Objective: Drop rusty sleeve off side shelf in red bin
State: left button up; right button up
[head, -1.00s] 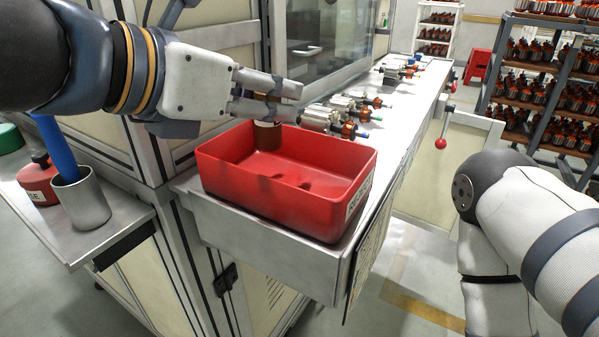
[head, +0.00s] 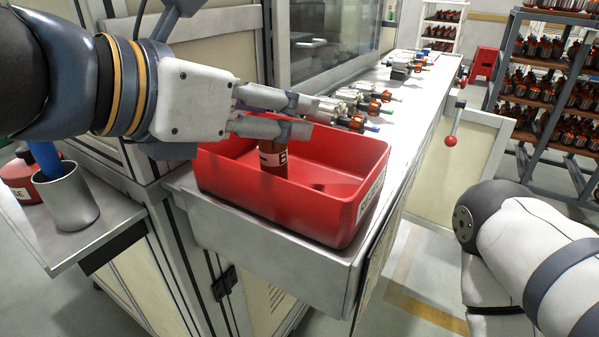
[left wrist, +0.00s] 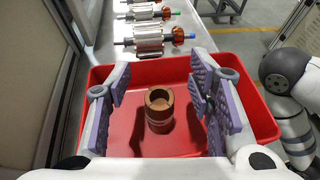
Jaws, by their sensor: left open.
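The rusty brown sleeve (head: 273,158) is upright within the red bin (head: 310,211), below my left gripper (head: 303,117). It carries a pale label with dark letters. In the left wrist view the sleeve (left wrist: 159,110) shows its round open top, with clear gaps to both purple-padded fingers of the left gripper (left wrist: 162,105). The left gripper is open above the bin. I cannot tell whether the sleeve's lower end touches the bin floor, because the front wall hides it in the head view. My right arm is at the right; its gripper is out of view.
A side shelf (head: 105,228) at left holds a metal cup (head: 68,197) with a blue handle in it and a red container (head: 22,180). Several armatures (head: 352,108) lie on the bench behind the bin. Racks of parts (head: 545,75) stand at back right.

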pick_arm(q)
jog(key=v, duration=1.2)
